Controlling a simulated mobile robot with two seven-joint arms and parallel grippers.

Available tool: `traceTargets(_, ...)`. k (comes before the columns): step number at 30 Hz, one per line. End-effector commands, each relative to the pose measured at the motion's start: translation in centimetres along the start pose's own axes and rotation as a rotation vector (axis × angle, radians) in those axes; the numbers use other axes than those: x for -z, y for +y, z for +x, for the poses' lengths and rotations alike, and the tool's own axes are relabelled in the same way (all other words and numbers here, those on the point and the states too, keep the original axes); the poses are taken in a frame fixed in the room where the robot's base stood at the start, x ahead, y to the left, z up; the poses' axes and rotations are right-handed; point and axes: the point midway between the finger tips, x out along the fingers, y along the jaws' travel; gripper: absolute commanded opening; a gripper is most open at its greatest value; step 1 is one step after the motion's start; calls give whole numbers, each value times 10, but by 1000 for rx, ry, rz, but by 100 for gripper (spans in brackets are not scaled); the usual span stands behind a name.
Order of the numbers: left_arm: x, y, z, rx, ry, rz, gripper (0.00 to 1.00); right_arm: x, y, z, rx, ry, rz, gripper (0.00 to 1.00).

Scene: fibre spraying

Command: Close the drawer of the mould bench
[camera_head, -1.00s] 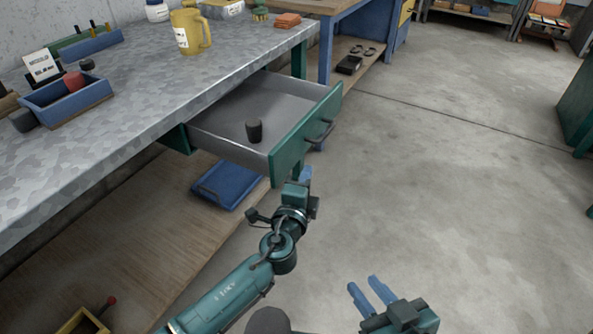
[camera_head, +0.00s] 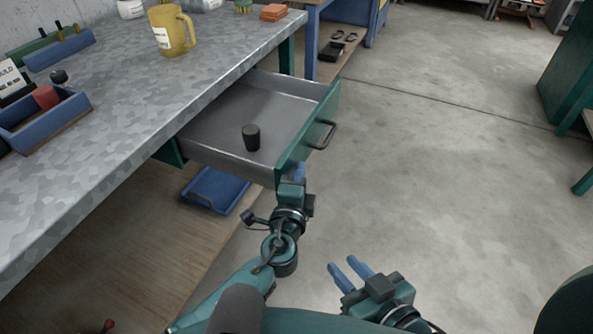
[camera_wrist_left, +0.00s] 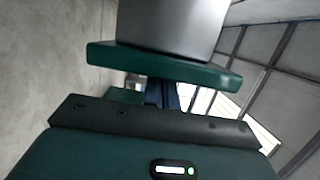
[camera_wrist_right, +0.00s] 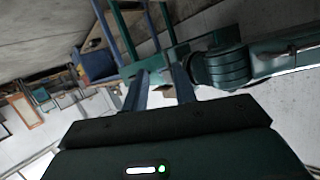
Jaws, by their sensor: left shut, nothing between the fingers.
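The drawer (camera_head: 222,130) of the mould bench (camera_head: 130,90) stands well open, its green front (camera_head: 308,130) and dark bar handle (camera_head: 323,134) facing the open floor. A dark cup-like object (camera_head: 251,138) stands inside it. My left gripper (camera_head: 300,171) is shut and empty at the near end of the drawer front, below the handle. In the left wrist view the green drawer front (camera_wrist_left: 165,66) lies just beyond the fingers; I cannot tell whether they touch. My right gripper (camera_head: 343,265) is open and empty, lower and nearer to me, over the floor.
The bench top holds a yellow jug (camera_head: 170,32), a blue bin (camera_head: 45,122) and an orange stack (camera_head: 274,12). A blue tray (camera_head: 213,190) lies on the lower shelf under the drawer. The concrete floor (camera_head: 440,150) to the right is clear.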

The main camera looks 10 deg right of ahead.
Motion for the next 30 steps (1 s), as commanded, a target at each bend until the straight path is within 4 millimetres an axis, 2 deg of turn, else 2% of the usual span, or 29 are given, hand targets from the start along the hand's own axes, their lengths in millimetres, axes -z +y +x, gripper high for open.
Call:
traceTargets(11,0,0,0,0,0,0,0,0,0,1,1,1,-1,28)
traceTargets(17,-13,1,3,0,-3,1,0,-4,0,0,0,-4,-1,28)
traceTargets(23,-49,1,12,2,-6,3,0,-9,0,-2,-3,-2,-3,28)
traceTargets(30,-112,1,27,3,-7,4,0,0,3,-5,-8,47,-14,28)
